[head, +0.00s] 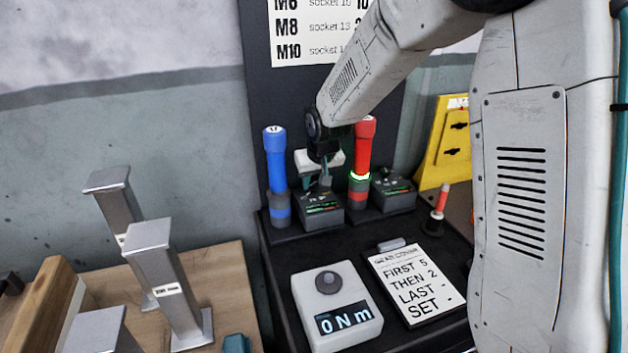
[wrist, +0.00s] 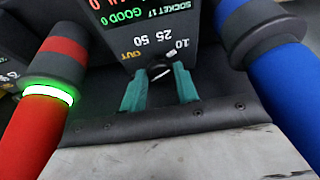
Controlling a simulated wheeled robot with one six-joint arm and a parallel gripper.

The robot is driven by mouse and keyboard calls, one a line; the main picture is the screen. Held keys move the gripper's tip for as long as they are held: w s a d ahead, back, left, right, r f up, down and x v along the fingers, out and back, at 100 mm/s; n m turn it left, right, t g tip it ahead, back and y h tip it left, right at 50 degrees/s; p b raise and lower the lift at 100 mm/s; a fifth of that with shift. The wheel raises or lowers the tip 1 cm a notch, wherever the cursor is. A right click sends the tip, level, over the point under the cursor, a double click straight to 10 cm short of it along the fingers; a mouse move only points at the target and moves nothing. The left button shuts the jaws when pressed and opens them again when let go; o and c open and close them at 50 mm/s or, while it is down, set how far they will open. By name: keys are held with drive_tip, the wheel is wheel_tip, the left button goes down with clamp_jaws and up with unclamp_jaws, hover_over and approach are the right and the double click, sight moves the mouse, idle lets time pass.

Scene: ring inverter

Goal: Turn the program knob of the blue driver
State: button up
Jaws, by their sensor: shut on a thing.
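The blue driver (head: 277,175) stands upright in the rack at the left; it also shows at the right of the wrist view (wrist: 285,80). A dark control box (head: 320,210) sits just right of it. The box's program knob (wrist: 160,71) is small and black, with a light pointer mark and the labels 10, 25, 50 and OUT around it. My gripper (wrist: 160,80) has its two teal fingers closed on the knob's sides. In the head view my gripper (head: 318,178) is above the box, and the knob is hidden there.
A red driver (head: 363,148) with a lit green ring stands close on the right, with another box (head: 392,192) beside it. In front are a torque meter (head: 337,305) reading 0 N m and a note card (head: 414,283). Metal posts (head: 165,285) stand at left.

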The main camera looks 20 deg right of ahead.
drive_tip(key=n, duration=0.1)
drive_tip(key=n+y, duration=0.1)
drive_tip(key=n, duration=0.1)
drive_tip(key=n+y, duration=0.1)
drive_tip(key=shift+d+n, duration=0.25)
drive_tip(key=shift+n, duration=0.05)
drive_tip(key=shift+w+d+n+g+y, duration=0.1)
drive_tip(key=shift+n+g+y, duration=0.25)
drive_tip(key=shift+n, duration=0.8)
drive_tip(key=shift+w+n+g+y, duration=0.1)
drive_tip(key=shift+n+g+y, duration=0.2)
drive_tip(key=shift+n, duration=0.85)
drive_tip(key=o, duration=1)
drive_tip(key=shift+c, duration=0.2)
